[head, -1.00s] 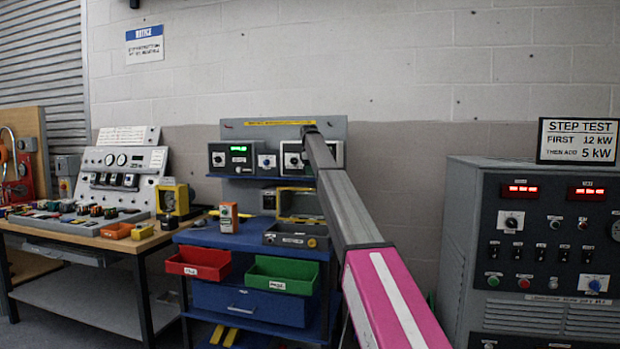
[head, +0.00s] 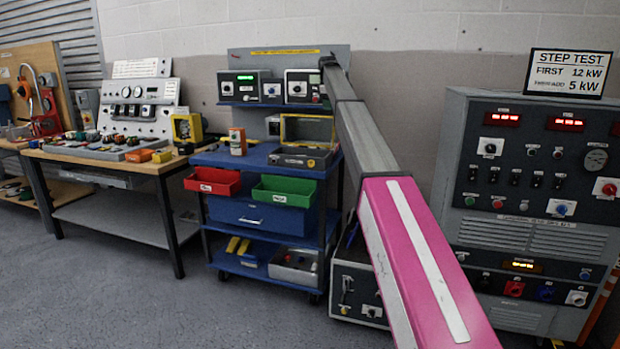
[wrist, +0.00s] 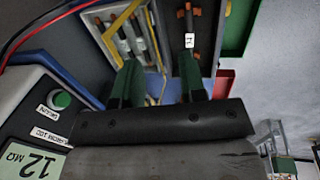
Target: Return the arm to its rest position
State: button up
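My arm (head: 375,160), grey with a pink link, reaches forward and up to the top shelf of the blue cart (head: 262,155). Its far end is by the right-hand grey meter box (head: 303,87); the gripper itself cannot be made out in the head view. In the wrist view my gripper (wrist: 158,70) shows two dark green fingers set apart, with no object visible between them. Beyond the fingers is a yellow-edged case (wrist: 152,28) with probes in it. A labelled dark probe (wrist: 189,38) with orange parts lies beside the case.
In the wrist view an instrument with a green button (wrist: 60,99) and red and black cables is close at left. The cart holds a red bin (head: 213,181) and a green bin (head: 285,190). A workbench (head: 110,165) stands left, a grey console (head: 530,190) right. Floor in front is clear.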

jog(key=s+d+f+m, duration=0.2)
jog(key=s+f, duration=0.6)
jog(key=f, duration=0.4)
jog(key=s+d+f+m, duration=0.2)
jog(key=s+f, duration=0.6)
jog(key=f, duration=0.5)
jog(key=s+d+f+m, duration=0.2)
jog(key=s+f, duration=0.6)
jog(key=f, duration=0.4)
jog(key=s+d+f+m, duration=0.1)
jog(key=s+f+m, duration=0.1)
jog(key=s+f, duration=0.5)
jog(key=s+d+f+m+g, duration=0.1)
jog(key=s+f, duration=0.6)
jog(key=s, duration=1)
jog(key=s+d+f+m+g, duration=0.1)
jog(key=s+f+m, duration=0.4)
jog(key=s, duration=0.6)
notch_tip(320, 180, down, 2)
jog(key=shift+s+d+f+y, duration=0.1)
jog(key=shift+s+d+y, duration=0.25)
jog(key=shift+d, duration=0.4)
